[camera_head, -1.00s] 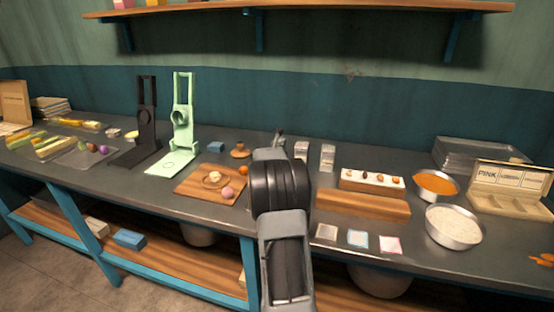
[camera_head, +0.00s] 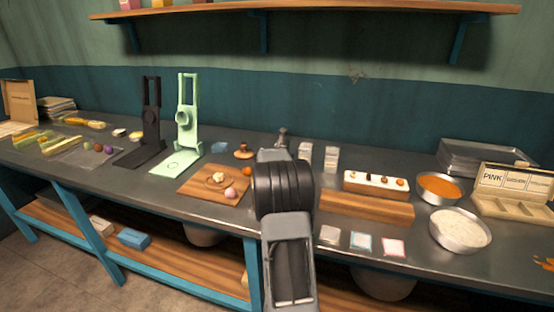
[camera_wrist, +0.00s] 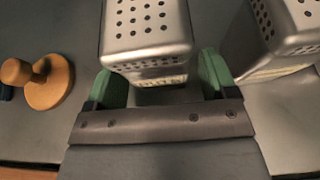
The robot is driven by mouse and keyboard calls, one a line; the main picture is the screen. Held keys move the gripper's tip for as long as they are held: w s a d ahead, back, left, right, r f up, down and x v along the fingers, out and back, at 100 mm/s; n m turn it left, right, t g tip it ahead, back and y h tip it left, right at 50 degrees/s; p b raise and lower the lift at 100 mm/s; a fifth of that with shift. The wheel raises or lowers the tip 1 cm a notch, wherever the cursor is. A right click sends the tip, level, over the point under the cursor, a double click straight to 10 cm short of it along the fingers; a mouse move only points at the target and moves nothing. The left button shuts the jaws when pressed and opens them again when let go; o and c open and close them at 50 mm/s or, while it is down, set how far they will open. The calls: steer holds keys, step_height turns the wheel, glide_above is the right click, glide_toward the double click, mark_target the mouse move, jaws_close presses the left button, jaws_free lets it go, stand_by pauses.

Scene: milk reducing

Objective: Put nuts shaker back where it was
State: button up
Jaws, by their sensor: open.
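Two metal shakers with perforated tops show in the wrist view. The left shaker (camera_wrist: 147,30) stands between the green fingers of my gripper (camera_wrist: 160,82), which is open, one finger on each side of its near end. I cannot tell whether the fingers touch it. The right shaker (camera_wrist: 280,35) stands just beyond the right finger. No readable label shows which one holds nuts. In the head view two shakers (camera_head: 304,151) (camera_head: 331,158) stand on the counter right of my arm, whose fingertips are hidden there.
A round wooden piece with a knob (camera_wrist: 48,82) lies left of my gripper. A wooden block with a row of small items (camera_head: 375,183), an orange-filled bowl (camera_head: 440,187) and a white-filled bowl (camera_head: 460,230) stand right. A cutting board (camera_head: 205,188) and a green press (camera_head: 188,128) stand left.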

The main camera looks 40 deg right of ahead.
steer(key=v, duration=1.2)
steer(key=shift+s+d, duration=0.1)
steer(key=shift+r+p, duration=0.25)
steer(key=shift+p, duration=0.05)
steer(key=s+a+r+m+y+p, duration=0.2)
steer(key=s+a+m+y+p, duration=0.2)
steer(key=a+m, duration=0.3)
steer(key=s+a+r+m+g+y+p, duration=0.1)
steer(key=s+a+r+m+y+p, duration=0.2)
steer(key=s+a+m, duration=0.4)
steer(key=s+a+r+m+g+y+p, duration=0.1)
steer(key=s+a+m+y+p, duration=0.3)
steer(key=a, duration=1.7)
steer(key=s+r+m+p, duration=0.1)
steer(key=s+m+p, duration=0.1)
steer(key=m, duration=0.3)
steer(key=shift+r+y+p, duration=0.4)
steer(key=shift+p, duration=0.1)
